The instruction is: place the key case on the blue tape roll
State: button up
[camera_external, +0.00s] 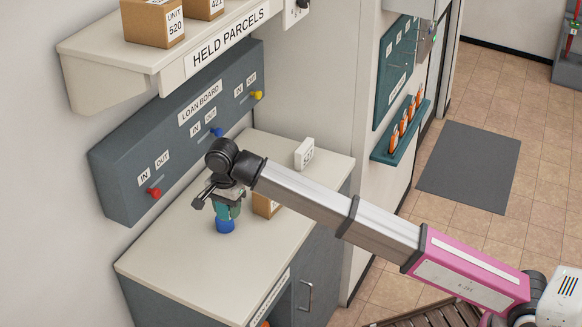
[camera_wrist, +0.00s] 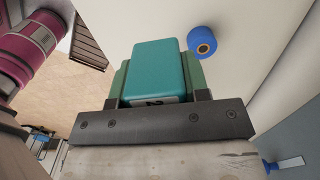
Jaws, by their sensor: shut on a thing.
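The teal key case (camera_wrist: 158,72) is a rounded block between the green fingers of my gripper (camera_wrist: 160,85) in the wrist view. My gripper is shut on it. In the external view my gripper (camera_external: 228,207) points down over the counter, and the teal key case (camera_external: 221,212) shows in part between the fingers. The blue tape roll (camera_external: 225,227) is on the counter directly below in that picture. It also shows in the wrist view as a blue ring (camera_wrist: 202,42) beyond the case, to the upper right. The case appears apart from the roll.
The pale counter top (camera_external: 185,268) is mostly bare at the front left. A cardboard box (camera_external: 265,205) stands close right of my gripper, partly behind my arm. A white number block (camera_external: 304,153) stands at the back. The grey loan board (camera_external: 125,180) with coloured knobs lines the wall.

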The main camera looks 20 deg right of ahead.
jog(key=shift+s+a, duration=0.15)
jog(key=shift+s, duration=0.15)
jog(key=w+f, duration=0.2)
jog(key=w, duration=0.1)
jog(key=w+f, duration=0.2)
jog(key=w, duration=0.2)
jog(key=w+f, duration=0.2)
jog(key=w, duration=0.2)
jog(key=shift+d+f, duration=0.4)
jog(key=shift+w+f, duration=0.1)
jog(key=shift+f, duration=1.95)
jog(key=o, duration=1)
jog(key=shift+f, duration=0.15)
jog(key=shift+c, duration=0.2)
notch_tip(320, 180, up, 12)
jog(key=shift+r, duration=0.2)
